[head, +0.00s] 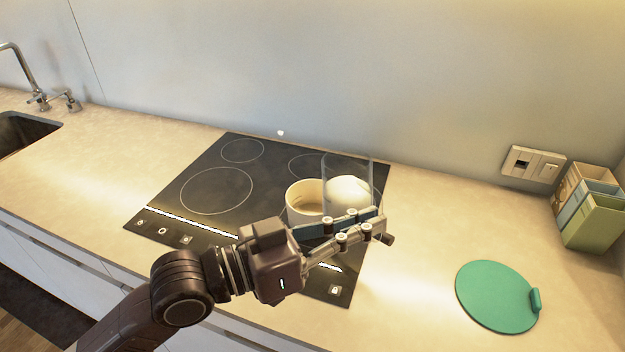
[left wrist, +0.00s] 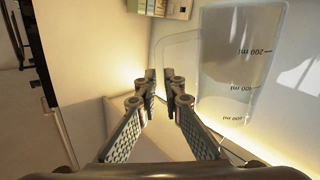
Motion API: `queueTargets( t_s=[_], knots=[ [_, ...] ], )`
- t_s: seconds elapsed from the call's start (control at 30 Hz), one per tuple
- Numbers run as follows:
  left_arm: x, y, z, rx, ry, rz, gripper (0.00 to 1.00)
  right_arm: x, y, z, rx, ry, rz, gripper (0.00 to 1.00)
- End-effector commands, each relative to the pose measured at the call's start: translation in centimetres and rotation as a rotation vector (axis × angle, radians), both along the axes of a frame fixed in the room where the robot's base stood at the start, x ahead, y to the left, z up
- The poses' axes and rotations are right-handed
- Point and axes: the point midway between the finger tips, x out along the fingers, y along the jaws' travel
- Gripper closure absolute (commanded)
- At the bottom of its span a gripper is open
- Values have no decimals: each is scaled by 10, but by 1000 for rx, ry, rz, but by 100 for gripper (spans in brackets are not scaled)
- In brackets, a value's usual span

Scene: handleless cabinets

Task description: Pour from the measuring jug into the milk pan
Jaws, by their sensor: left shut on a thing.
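The clear measuring jug (head: 349,170) holds something white low inside it. It looks about upright over the right part of the hob; in the left wrist view the jug (left wrist: 235,75) shows dark millilitre marks. My left gripper (head: 380,226) is shut on the jug's handle; the fingers (left wrist: 162,85) also show in the left wrist view. The cream milk pan (head: 303,203) stands on the hob, just left of the jug, which overlaps its right side in the head view. The gripper hides part of the pan's lower side. My right gripper is not in view.
The black hob (head: 215,188) has free room on its left. A green round board (head: 495,298) lies on the counter at right. Several upright boxes or books (head: 592,208) stand by the far right wall, near a socket (head: 533,163). A sink (head: 22,130) and tap are at left.

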Motion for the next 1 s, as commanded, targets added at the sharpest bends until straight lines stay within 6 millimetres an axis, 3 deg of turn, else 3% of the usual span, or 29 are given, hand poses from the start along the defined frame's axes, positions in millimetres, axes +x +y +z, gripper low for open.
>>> queueTargets(
  t_s=[0.03,0.33,0.63,1.0],
  knots=[
    [2,1,7,-17,14,1,100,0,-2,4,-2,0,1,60],
    [13,7,8,-85,149,0,100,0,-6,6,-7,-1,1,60],
    [27,14,32,-154,282,0,100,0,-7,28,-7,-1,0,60],
    [45,23,36,-226,424,-2,100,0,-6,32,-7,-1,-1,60]
  ],
)
